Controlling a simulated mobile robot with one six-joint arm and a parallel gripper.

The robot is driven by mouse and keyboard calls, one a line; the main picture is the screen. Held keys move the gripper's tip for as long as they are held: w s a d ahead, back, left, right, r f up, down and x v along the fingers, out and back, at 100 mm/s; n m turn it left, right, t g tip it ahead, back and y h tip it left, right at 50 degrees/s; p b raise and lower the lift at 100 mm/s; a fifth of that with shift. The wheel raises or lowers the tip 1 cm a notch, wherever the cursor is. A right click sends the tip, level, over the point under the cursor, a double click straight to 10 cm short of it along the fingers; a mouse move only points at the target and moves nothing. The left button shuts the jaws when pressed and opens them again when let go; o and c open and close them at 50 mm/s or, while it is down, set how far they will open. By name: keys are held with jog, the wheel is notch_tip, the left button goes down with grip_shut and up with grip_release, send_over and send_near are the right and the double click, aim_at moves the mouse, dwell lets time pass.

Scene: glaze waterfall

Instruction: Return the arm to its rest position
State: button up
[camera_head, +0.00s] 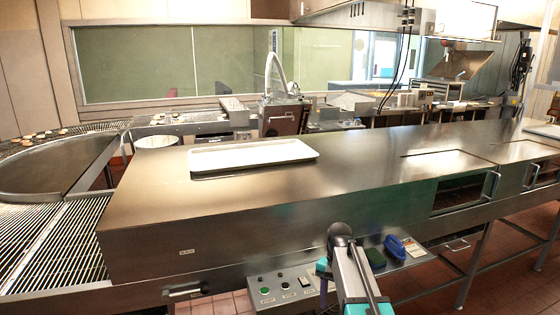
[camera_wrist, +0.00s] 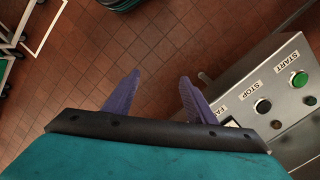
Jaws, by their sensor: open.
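My gripper (camera_wrist: 157,95) shows in the wrist view with its two purple fingers spread apart and nothing between them. It points down over the red tiled floor, beside the control box (camera_wrist: 280,100) with its START and STOP buttons.
A long steel counter (camera_head: 330,190) fills the middle, with a white tray (camera_head: 250,154) on top. The control box (camera_head: 288,287) is mounted at its front edge. A blue object (camera_head: 402,246) lies to the right of my arm.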

jog(key=s+f+n+g, duration=0.3)
jog(key=s+f+n, duration=0.4)
jog(key=s+f, duration=2.8)
jog(key=shift+s+a+f+g, duration=0.3)
jog(key=shift+s+g, duration=0.1)
jog(key=shift+s, duration=1.3)
